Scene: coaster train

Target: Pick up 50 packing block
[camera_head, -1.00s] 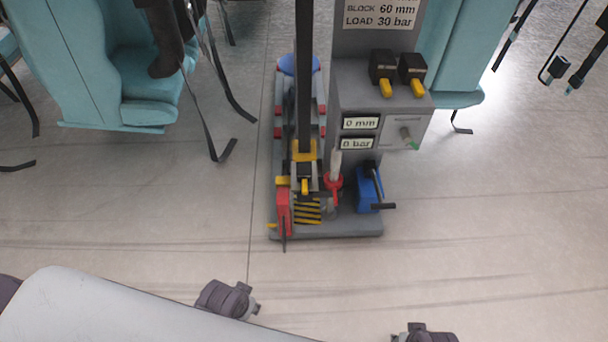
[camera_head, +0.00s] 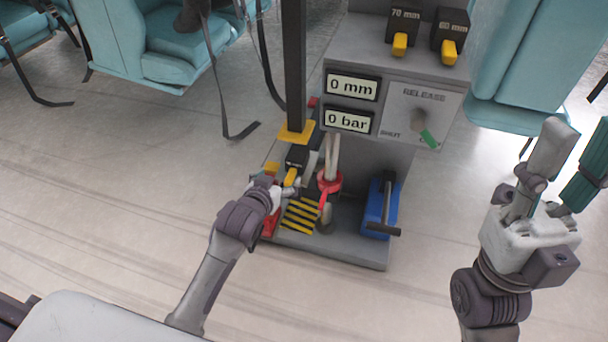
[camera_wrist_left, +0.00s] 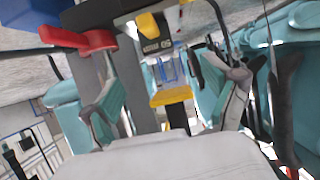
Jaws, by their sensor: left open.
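A small black packing block with a yellow handle (camera_head: 291,177) is low on the press stand, beside the dark upright post. Its number is too small to read in the head view. My left gripper (camera_head: 283,188) is right at this block, partly hiding the area around it. In the left wrist view the fingers are apart, and a black block with a yellow tab (camera_wrist_left: 155,35) shows beyond and between them, not clasped. Two similar blocks stand on top of the console; one reads 70 mm (camera_head: 403,22), the other label (camera_head: 450,32) is less clear. My right gripper (camera_head: 578,148) is open and empty at the right.
A red ring part (camera_head: 329,182) and blue vise-like part (camera_head: 380,208) sit close to the right of the block. Teal seats (camera_head: 165,50) stand behind; open floor lies in front.

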